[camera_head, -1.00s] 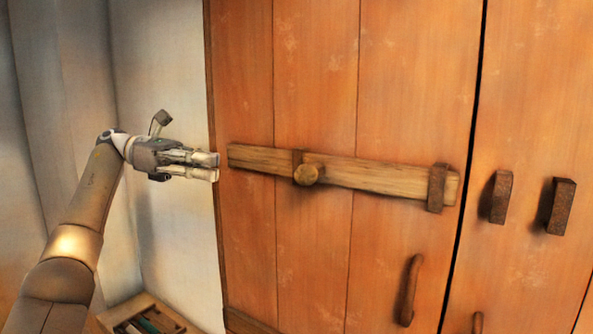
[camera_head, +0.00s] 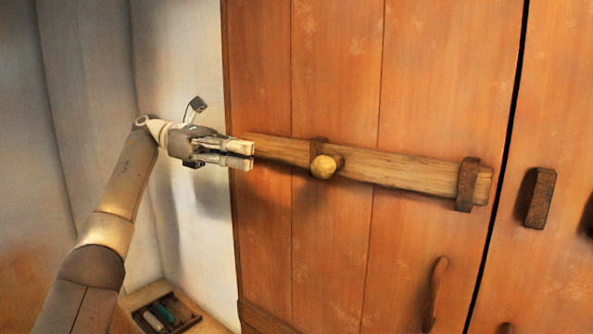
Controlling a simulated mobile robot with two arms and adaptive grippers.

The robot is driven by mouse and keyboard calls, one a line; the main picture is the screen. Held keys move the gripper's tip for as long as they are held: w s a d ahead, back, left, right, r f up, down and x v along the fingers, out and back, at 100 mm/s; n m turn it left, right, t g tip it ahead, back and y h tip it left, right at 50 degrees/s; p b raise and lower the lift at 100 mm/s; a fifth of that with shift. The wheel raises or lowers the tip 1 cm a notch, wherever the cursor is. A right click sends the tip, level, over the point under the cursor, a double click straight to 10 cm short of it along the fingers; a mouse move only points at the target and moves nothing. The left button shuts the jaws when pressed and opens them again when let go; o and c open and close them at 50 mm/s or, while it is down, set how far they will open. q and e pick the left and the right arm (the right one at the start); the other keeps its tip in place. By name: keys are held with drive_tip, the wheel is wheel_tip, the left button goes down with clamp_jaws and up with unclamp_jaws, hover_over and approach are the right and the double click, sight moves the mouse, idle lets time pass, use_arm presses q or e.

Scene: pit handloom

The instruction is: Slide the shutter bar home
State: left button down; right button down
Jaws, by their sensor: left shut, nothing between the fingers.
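The wooden shutter bar (camera_head: 410,172) lies across the left orange shutter (camera_head: 335,80), tilted slightly down to the right in the picture. It passes through two dark brackets on that shutter, and its right end stops short of the dark gap between the shutters. A round wooden knob (camera_head: 323,167) sits on the bar near the left bracket. A rusty bracket (camera_head: 539,198) on the right shutter stands empty. My left gripper (camera_head: 252,155) is shut and empty at the bar's left end, fingers pointing right; I cannot tell whether it touches. My right gripper is not in view.
A handle (camera_head: 437,290) stands out from the left shutter below the bar. An open wooden box (camera_head: 167,312) with a few items sits low at the left. A pale wall (camera_head: 180,70) is behind my left arm.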

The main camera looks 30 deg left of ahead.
use_arm(q)
drive_tip(key=p, duration=0.2)
approach(315, 174)
drive_tip(key=w+d, duration=0.3)
drive_tip(key=d, duration=0.2)
drive_tip(key=shift+d+f, duration=0.3)
drive_tip(key=shift+f, duration=0.35)
drive_tip(key=shift+d, duration=0.1)
drive_tip(key=shift+d+f, duration=0.1)
drive_tip(key=shift+d, duration=0.2)
drive_tip(key=s+d+b, duration=0.1)
drive_tip(key=d+b, duration=0.1)
drive_tip(key=d, duration=1.4)
drive_tip(key=shift+s+d+b, duration=0.2)
drive_tip(key=shift+b, duration=0.2)
